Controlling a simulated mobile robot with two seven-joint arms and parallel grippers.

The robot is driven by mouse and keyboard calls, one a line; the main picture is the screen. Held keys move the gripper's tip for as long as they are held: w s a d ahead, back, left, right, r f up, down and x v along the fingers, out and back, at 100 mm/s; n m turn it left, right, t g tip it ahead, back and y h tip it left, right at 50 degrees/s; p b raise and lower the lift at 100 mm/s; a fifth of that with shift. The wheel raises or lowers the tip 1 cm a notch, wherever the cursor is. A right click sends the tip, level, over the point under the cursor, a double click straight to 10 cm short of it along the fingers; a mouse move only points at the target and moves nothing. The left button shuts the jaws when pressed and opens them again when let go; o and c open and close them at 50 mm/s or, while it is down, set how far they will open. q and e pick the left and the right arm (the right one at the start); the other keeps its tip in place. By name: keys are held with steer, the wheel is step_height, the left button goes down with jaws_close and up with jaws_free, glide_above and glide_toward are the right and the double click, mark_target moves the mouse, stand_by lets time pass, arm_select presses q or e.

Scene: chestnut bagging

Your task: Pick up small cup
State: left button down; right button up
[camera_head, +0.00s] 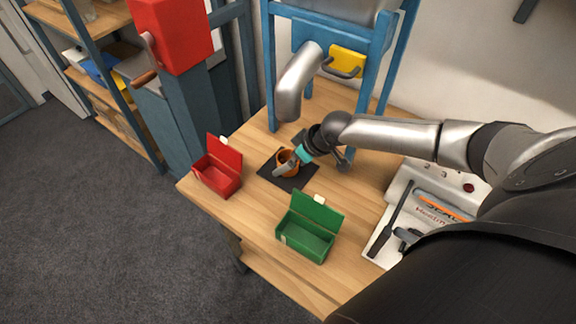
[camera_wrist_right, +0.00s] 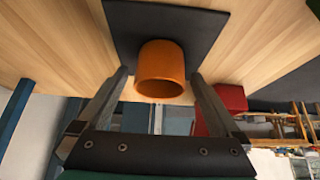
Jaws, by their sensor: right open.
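The small orange cup (camera_head: 284,156) stands on a dark square mat (camera_head: 272,176) on the wooden table. It also shows in the right wrist view (camera_wrist_right: 161,65), in the middle of the picture. My right gripper (camera_head: 288,163) is at the cup, with its jaws apart. In the right wrist view its fingertips (camera_wrist_right: 159,75) are on either side of the cup, with a narrow gap visible on each side. Part of the cup is hidden behind a finger in the head view. My left gripper is not in view.
An open red box (camera_head: 217,177) stands left of the mat and an open green box (camera_head: 305,238) stands in front. A blue frame (camera_head: 270,70) with a metal chute (camera_head: 292,85) rises behind. A light-coloured device (camera_head: 430,190) is at the right.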

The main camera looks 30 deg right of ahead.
steer(key=shift+w+a+f, duration=0.15)
steer(key=shift+w+f, duration=0.1)
steer(key=shift+f, duration=0.25)
steer(key=shift+c, duration=0.4)
jaws_close()
